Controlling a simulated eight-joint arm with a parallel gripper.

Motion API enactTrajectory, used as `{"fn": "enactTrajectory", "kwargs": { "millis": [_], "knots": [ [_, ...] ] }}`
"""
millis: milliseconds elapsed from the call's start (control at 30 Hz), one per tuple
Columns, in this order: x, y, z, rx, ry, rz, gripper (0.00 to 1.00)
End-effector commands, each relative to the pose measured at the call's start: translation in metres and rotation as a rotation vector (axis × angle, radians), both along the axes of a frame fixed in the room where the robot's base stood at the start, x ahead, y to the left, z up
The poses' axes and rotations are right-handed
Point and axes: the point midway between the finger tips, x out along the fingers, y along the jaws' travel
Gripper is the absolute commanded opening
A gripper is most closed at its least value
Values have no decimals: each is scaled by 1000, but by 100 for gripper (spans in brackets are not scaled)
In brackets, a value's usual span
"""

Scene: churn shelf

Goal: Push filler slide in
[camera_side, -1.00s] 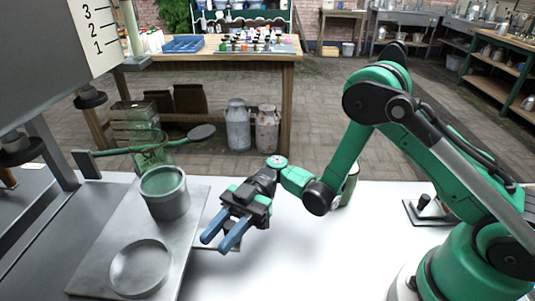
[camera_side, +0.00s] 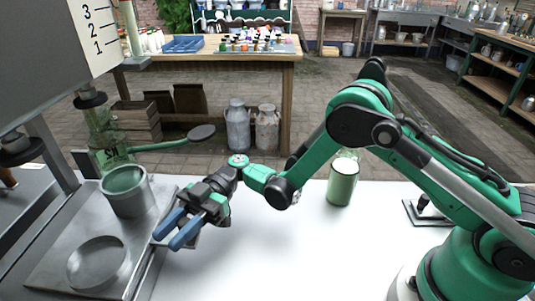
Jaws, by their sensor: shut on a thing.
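The filler slide (camera_side: 50,262) is a flat grey metal plate at the lower left. It carries a grey cup (camera_side: 127,192) with a green inside and has a round dish-like ring (camera_side: 97,263) near its front. A clear green-tinted glass vessel (camera_side: 104,132) stands behind the cup, below the filler's dark nozzle (camera_side: 90,97). My gripper (camera_side: 172,236) has blue fingers at the slide's right edge. The fingers are shut on what looks like the slide's handle (camera_side: 193,241), mostly hidden by them.
A green lever with a dark paddle (camera_side: 201,132) reaches out behind the cup. The grey filler housing (camera_side: 35,60) overhangs the left. The table's middle is clear.

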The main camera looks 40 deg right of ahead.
Motion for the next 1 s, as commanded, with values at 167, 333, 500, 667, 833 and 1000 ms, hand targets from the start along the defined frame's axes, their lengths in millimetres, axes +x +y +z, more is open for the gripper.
{"fn": "enactTrajectory", "kwargs": {
  "millis": [167,333,500,667,833,1000],
  "knots": [
    [5,3,-1,-5,-4,-21,37],
    [4,3,-1,-3,-3,-17,58],
    [3,3,0,-2,-2,-16,58],
    [8,-10,0,-2,-2,-19,58],
    [16,-35,-1,-2,-2,-20,58],
    [21,-50,-1,-3,-3,-19,58]
  ]
}}
